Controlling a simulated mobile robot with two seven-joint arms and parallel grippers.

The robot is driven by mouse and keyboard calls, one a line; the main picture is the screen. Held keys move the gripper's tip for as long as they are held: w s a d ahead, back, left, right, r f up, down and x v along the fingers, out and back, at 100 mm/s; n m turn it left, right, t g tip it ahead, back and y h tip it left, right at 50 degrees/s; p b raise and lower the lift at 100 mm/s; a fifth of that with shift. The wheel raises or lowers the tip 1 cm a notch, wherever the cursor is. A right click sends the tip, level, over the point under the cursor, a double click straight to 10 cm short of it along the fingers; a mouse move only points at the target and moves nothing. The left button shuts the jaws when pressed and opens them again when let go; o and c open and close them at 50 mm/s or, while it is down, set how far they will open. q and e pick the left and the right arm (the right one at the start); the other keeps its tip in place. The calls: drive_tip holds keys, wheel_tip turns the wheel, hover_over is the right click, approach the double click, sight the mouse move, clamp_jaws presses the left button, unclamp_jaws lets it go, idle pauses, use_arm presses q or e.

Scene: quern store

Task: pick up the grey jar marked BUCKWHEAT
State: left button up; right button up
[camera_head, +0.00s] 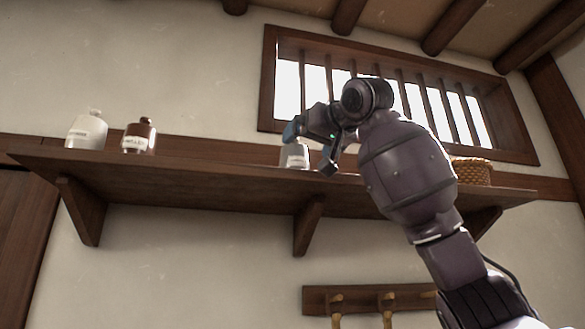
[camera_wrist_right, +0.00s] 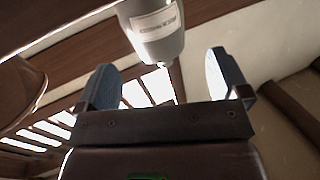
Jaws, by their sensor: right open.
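A grey jar (camera_head: 294,157) with a pale label stands on the wooden shelf, partly hidden by my right gripper (camera_head: 309,150). It also shows in the right wrist view (camera_wrist_right: 155,38), at the top, just beyond the open fingers and roughly between their lines. Its label carries a dark word too small to read surely. My right gripper is open and empty, with blue-grey pads either side in the wrist view (camera_wrist_right: 160,64). I cannot tell whether a finger touches the jar. My left gripper is not in view.
The shelf (camera_head: 200,178) also bears a whitish jar (camera_head: 87,132) and a brown jar (camera_head: 138,138) at left, and a wicker basket (camera_head: 472,172) at right. Shelf room is clear between the brown and grey jars. A barred window (camera_head: 268,75) is behind; a peg rail (camera_head: 360,299) hangs below.

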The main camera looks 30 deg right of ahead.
sight(301, 151)
drive_tip(key=shift+w+r, duration=0.15)
drive_tip(key=shift+w, duration=0.2)
drive_tip(key=shift+s+a, duration=0.1)
drive_tip(key=w, duration=0.1)
drive_tip(key=w+p, duration=0.1)
drive_tip(key=w, duration=0.1)
drive_tip(key=w+p, duration=0.1)
drive_tip(key=w, duration=0.1)
drive_tip(key=shift+f, duration=0.4)
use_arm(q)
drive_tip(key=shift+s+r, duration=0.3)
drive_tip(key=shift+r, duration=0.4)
use_arm(e)
drive_tip(key=shift+w, duration=0.2)
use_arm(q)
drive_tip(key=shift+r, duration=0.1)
use_arm(e)
clamp_jaws()
drive_tip(key=shift+s, duration=0.1)
